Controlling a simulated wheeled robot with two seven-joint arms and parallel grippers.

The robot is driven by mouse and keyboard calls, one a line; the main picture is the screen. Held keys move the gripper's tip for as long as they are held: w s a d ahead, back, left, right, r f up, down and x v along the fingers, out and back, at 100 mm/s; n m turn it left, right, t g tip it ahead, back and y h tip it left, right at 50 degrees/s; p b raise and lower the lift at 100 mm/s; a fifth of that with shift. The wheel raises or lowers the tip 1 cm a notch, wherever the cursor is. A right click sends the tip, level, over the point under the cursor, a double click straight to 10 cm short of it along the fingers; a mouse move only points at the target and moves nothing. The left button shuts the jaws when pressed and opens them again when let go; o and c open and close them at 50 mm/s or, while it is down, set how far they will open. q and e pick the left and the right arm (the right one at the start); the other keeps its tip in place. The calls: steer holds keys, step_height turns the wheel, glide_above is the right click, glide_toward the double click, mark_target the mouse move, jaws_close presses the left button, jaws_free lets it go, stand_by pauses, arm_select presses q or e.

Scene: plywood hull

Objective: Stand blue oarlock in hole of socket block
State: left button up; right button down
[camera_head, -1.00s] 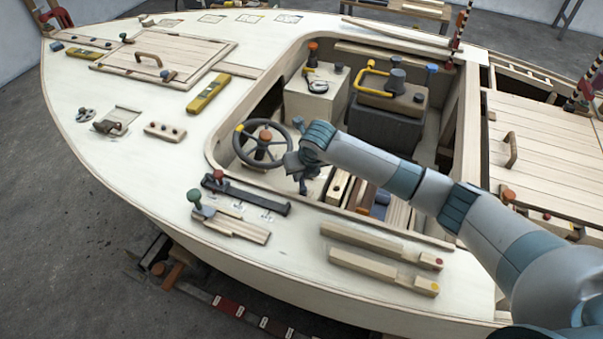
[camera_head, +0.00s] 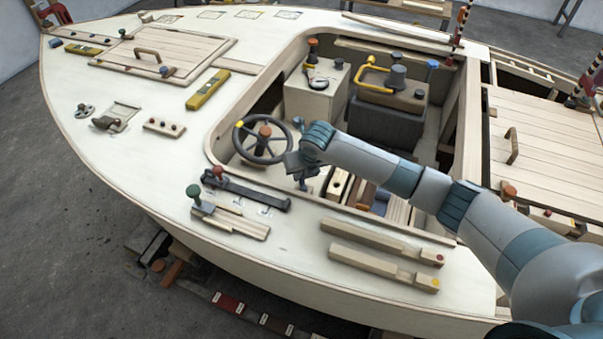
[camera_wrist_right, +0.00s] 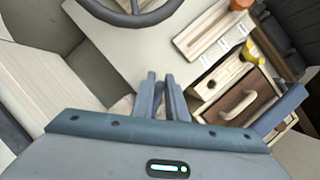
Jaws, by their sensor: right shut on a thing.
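My right gripper (camera_head: 303,180) hangs into the cockpit, just right of the steering wheel, pointing down. In the right wrist view its two fingers (camera_wrist_right: 163,98) are close together, with a slim blue-grey piece between them that I take for the blue oarlock; its shape is mostly hidden. A pale wooden block with a dark hole (camera_wrist_right: 222,75), likely the socket block, lies ahead and right of the fingers in the wrist view, apart from them. In the head view a pale holed block (camera_head: 337,187) shows just right of the gripper. My left gripper is not in view.
The steering wheel (camera_head: 262,142) is close to the gripper. A drawer front with a pale handle (camera_wrist_right: 240,105) and a blue bar (camera_wrist_right: 280,110) are at right in the wrist view. The cockpit rim (camera_head: 385,228) and two wooden bars (camera_head: 375,240) lie below the arm.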

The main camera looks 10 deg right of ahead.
steer(key=c, duration=1.7)
jaws_free()
steer(key=shift+o, duration=0.2)
